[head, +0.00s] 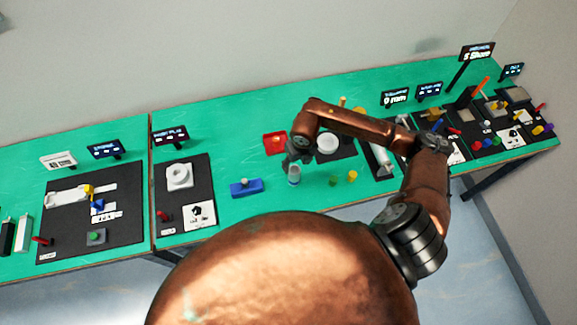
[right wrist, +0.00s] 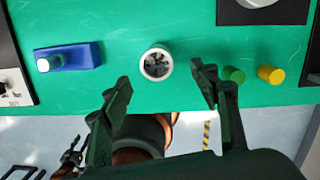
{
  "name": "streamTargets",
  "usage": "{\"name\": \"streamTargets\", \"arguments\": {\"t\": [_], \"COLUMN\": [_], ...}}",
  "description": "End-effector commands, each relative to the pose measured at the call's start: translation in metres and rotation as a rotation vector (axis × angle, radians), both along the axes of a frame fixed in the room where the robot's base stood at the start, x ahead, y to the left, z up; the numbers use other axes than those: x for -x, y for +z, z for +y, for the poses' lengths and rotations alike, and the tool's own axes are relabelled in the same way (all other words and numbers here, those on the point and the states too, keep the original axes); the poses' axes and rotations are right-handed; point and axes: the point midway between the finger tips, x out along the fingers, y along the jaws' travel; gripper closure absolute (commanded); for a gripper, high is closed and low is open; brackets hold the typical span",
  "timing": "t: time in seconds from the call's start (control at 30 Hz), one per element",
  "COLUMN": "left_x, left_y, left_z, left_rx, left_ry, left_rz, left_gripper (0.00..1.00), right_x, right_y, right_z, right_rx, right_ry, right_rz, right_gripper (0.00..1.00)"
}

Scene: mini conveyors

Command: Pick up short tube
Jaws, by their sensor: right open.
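A round, open-topped tube (right wrist: 156,64) with a white rim stands upright on the green table in the right wrist view; dark and pale shapes show inside it. It looks like the short tube. In the head view the tube (head: 294,176) is a small blue-grey cylinder just below my right gripper (head: 297,156). In the right wrist view my right gripper (right wrist: 161,80) is open, its fingertips on either side of the tube's near edge. Nothing is held. I cannot tell whether the fingers are above the tube or level with it. My left gripper is not clearly seen.
A blue block (right wrist: 75,55) with a pale peg stands left of the tube. A green cylinder (right wrist: 233,75) and a yellow cylinder (right wrist: 270,74) stand close to the right finger. A red tray (head: 275,142) lies behind. The table's front edge is near.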

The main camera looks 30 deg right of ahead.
Motion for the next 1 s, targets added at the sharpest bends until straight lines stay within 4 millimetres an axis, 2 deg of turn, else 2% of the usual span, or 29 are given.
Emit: {"name": "streamTargets", "arguments": {"t": [0.13, 0.4, 0.5, 0.6, 0.7, 0.87, 1.0], "left_x": [0.003, 0.045, 0.050, 0.045, 0.032, 0.011, 0.012], "left_y": [0.002, 0.011, 0.018, 0.021, 0.022, 0.024, 0.023], "left_z": [0.000, 0.002, 0.002, 0.002, 0.001, 0.000, 0.000], "left_rx": [0.001, -0.002, -0.003, -0.002, -0.002, 0.000, 0.000], "left_ry": [0.001, 0.011, 0.013, 0.012, 0.009, 0.004, 0.004], "left_rz": [0.004, 0.054, 0.060, 0.054, 0.038, 0.011, 0.012], "left_gripper": [0.59, 0.59, 0.59, 0.59, 0.59, 0.59, 0.59], "right_x": [0.000, -0.001, -0.002, -0.005, -0.006, -0.007, -0.007], "right_y": [-0.010, -0.038, -0.052, -0.066, -0.075, -0.078, -0.077], "right_z": [-0.002, 0.000, 0.003, 0.003, 0.003, 0.004, 0.005], "right_rx": [0.005, 0.004, 0.003, 0.003, 0.003, 0.003, 0.003], "right_ry": [-0.004, -0.008, -0.007, -0.007, -0.005, -0.002, -0.002], "right_rz": [0.004, 0.004, 0.005, 0.002, 0.002, 0.000, 0.000], "right_gripper": [0.44, 0.44, 0.44, 0.44, 0.44, 0.44, 0.48]}}
